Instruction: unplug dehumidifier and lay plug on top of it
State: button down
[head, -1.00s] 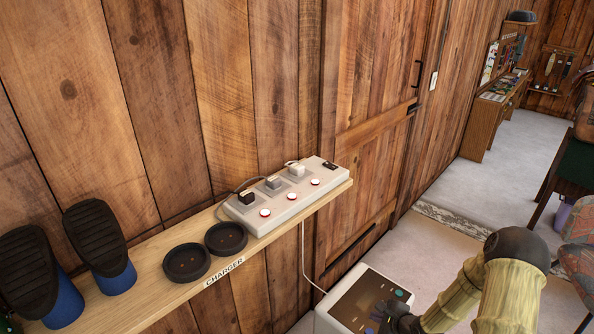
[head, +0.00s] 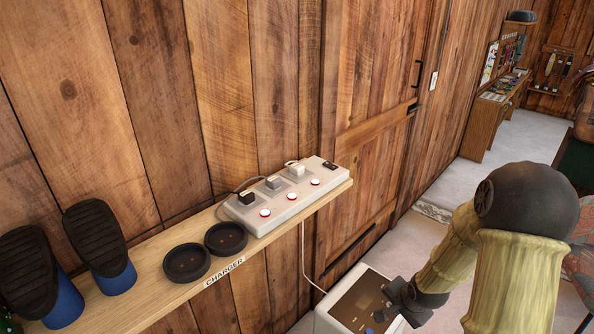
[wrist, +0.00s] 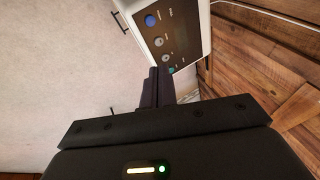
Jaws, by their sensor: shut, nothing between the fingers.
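A white power strip (head: 287,194) lies on the wall shelf with a black plug (head: 248,198), a grey plug (head: 273,183) and a white plug (head: 296,170) seated in it. A white cord (head: 304,262) runs from below the shelf down to the dehumidifier (head: 361,302), a white box with a dark control panel. Which plug this cord belongs to is not clear. My gripper (head: 391,304) is over the right side of the dehumidifier's top, well below the strip. In the wrist view my gripper (wrist: 157,82) is shut and empty, beside the panel of the dehumidifier (wrist: 172,35).
The wooden shelf (head: 136,306) also holds two round black charger cups (head: 226,238) and blue-and-black items (head: 100,240) at left. Each socket has a red-ringed switch in front. A plank wall stands behind. Open pale floor (head: 420,238) lies at right.

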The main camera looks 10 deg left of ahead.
jog(key=s+a+r+n+g+h, duration=0.1)
jog(key=s+a+r+n+g, duration=0.1)
jog(key=s+r+n, duration=0.7)
jog(key=s+r, duration=0.3)
jog(key=s, duration=0.2)
jog(key=shift+s+a, duration=0.15)
jog(key=shift+a, duration=0.25)
jog(key=c, duration=2.1)
grip_release()
